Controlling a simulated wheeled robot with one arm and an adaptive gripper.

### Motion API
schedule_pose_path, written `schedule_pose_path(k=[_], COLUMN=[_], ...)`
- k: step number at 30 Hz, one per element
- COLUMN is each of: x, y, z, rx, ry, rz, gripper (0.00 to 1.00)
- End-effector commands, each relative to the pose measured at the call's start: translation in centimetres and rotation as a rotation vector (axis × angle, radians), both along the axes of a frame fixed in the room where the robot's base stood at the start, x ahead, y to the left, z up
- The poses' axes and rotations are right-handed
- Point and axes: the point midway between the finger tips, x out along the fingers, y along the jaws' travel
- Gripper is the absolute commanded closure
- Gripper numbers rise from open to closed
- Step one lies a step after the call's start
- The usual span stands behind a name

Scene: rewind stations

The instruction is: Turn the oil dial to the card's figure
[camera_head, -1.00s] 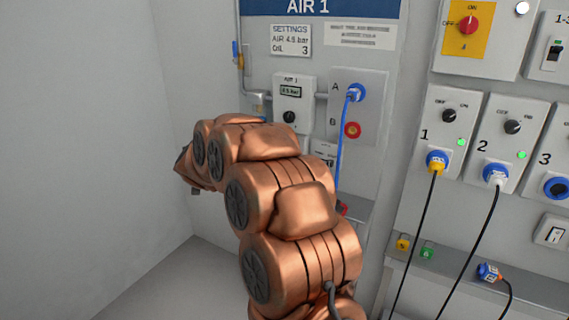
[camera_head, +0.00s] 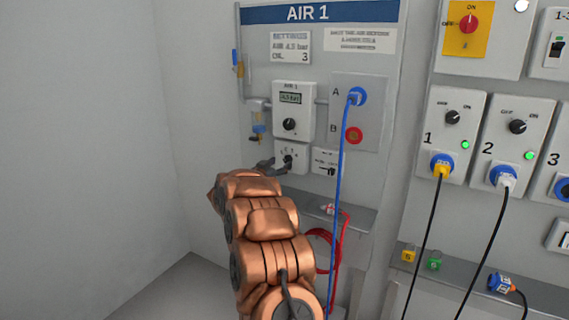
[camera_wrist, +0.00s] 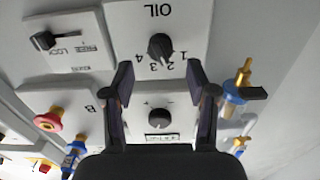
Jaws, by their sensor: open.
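The oil dial is a black knob on a white plate; it shows in the head view (camera_head: 288,160) and, upside down, in the wrist view (camera_wrist: 161,47). The figures 1 to 4 curve along one side of it. Its pointer seems to lie toward the 1 and 2 side, but I cannot tell the exact figure. The settings card (camera_head: 290,47) reads AIR 4.5 bar and OIL 3. My gripper (camera_wrist: 158,73) is open, its fingers apart on either side of the dial's lower part in the wrist view. I cannot tell whether they touch it. In the head view my gripper (camera_head: 272,165) is beside the oil plate.
The air regulator (camera_head: 291,112) with its own knob sits directly above the oil plate. A lock lever plate (camera_head: 325,162) is to its right. A blue hose (camera_head: 341,200) hangs from socket A, above red socket B (camera_head: 354,135). Blue-and-brass fittings (camera_head: 258,120) stand to the left.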

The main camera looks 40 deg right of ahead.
Motion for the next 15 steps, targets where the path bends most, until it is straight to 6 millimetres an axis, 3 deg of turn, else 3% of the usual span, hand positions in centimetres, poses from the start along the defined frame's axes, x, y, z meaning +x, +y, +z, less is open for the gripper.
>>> schedule_pose_path(k=[6, 15], x=[0.7, 1.2], y=[-2.5, -3.7], z=[-0.2, -0.2], rx=[-0.001, 0.003], ry=[0.002, 0.002], rz=[-0.001, 0.003], gripper=[0.43, 0.43])
